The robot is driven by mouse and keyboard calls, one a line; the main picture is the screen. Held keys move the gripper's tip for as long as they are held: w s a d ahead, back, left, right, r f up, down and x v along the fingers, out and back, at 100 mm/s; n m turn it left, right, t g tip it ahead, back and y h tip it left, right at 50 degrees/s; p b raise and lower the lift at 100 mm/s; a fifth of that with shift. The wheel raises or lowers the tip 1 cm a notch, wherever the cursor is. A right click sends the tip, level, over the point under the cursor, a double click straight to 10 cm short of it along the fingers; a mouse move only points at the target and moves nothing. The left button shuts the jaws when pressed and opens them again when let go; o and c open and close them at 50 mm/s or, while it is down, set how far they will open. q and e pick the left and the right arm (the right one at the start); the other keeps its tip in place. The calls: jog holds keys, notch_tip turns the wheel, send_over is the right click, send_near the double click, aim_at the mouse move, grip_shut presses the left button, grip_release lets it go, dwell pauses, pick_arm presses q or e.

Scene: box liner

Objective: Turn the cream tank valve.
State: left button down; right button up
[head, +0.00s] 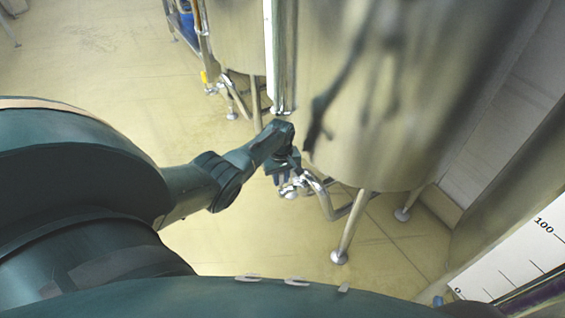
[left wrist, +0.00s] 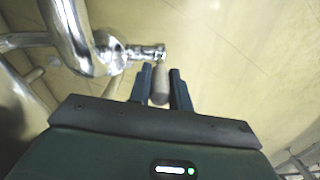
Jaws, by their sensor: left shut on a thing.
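The cream tank (head: 400,130) is a large shiny steel cylinder on legs, in the upper right of the head view. A bent steel pipe (head: 325,198) comes out below it. The valve (head: 292,189) sits at the end of this pipe, low and near the floor, and it also shows in the left wrist view (left wrist: 115,55). My left gripper (left wrist: 161,82) is shut on the valve's brownish-grey handle (left wrist: 160,88), which lies between its two dark fingers. In the head view my left gripper (head: 284,174) partly hides the valve. My right gripper is not seen.
A second steel tank (head: 238,35) with a yellow-handled fitting (head: 205,78) stands at the back. Tank legs (head: 350,225) stand close to the right of the valve. A white panel with scale marks (head: 515,258) is at the lower right. The beige floor (head: 90,75) at left is open.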

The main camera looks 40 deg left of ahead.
pick_arm(q)
jog(key=shift+f, duration=0.1)
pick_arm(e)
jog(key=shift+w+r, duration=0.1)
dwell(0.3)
pick_arm(q)
jog(key=c, duration=1.3)
grip_release()
jog(key=shift+a, duration=0.1)
notch_tip(320, 180, up, 13)
jog(key=p, duration=0.8)
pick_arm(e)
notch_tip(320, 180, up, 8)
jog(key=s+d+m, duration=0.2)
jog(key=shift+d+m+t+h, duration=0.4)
pick_arm(q)
jog(key=shift+a, duration=0.1)
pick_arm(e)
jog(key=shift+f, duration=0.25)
